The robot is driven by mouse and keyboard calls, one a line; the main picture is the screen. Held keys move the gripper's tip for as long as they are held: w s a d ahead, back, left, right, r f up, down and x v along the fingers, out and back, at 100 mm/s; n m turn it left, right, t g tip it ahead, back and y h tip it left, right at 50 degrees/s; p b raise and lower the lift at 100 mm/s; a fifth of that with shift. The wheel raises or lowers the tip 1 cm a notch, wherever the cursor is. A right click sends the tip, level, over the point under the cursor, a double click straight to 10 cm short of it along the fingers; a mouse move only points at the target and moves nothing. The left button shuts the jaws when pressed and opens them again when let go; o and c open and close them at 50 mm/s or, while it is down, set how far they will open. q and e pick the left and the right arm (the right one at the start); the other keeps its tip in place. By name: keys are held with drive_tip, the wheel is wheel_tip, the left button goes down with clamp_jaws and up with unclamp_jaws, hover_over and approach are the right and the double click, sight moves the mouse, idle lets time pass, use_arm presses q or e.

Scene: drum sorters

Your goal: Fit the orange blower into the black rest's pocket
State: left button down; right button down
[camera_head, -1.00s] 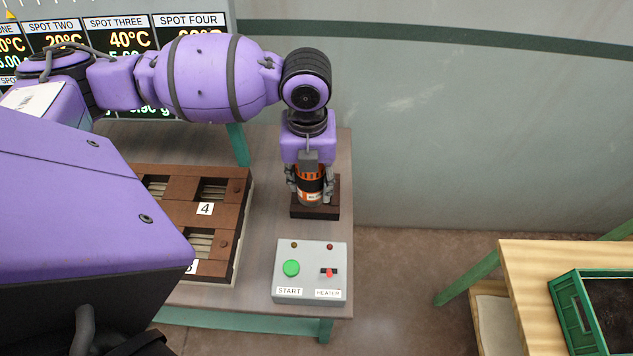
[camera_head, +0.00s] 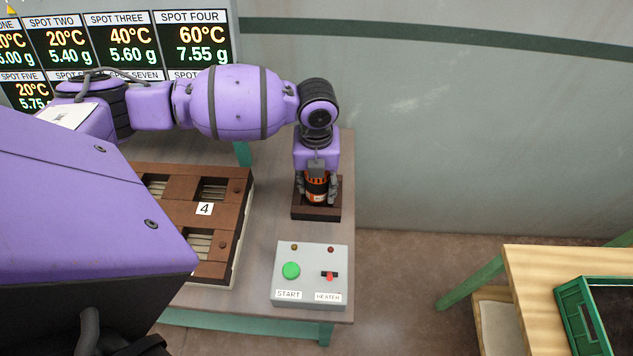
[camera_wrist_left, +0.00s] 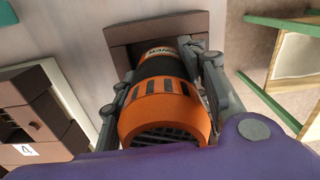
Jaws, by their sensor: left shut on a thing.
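The orange blower (camera_head: 317,187), orange with a black band and a label, is upright in my left gripper (camera_head: 317,188), which is shut on it. In the left wrist view the blower (camera_wrist_left: 165,105) shows its slotted end close to the camera, with fingers on both sides. The black rest (camera_head: 316,212), a dark brown-black block, lies on the table directly under the blower. It also shows beyond the blower in the left wrist view (camera_wrist_left: 190,28). The pocket is hidden behind the blower, so I cannot tell how deep the blower's lower end sits. My right gripper is not in view.
A grey control box (camera_head: 310,275) with a green START button and red HEATER switch stands in front of the rest. A brown slotted rack (camera_head: 225,235) marked 4 is at left. A green crate (camera_head: 575,310) sits on the wooden table at right.

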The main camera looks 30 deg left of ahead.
use_arm(q)
drive_tip(key=c, duration=1)
unclamp_jaws()
drive_tip(key=shift+f, duration=0.1)
wheel_tip(320, 180, up, 12)
drive_tip(key=shift+r+p, duration=0.15)
drive_tip(key=shift+p, duration=0.2)
drive_tip(key=shift+s, duration=0.1)
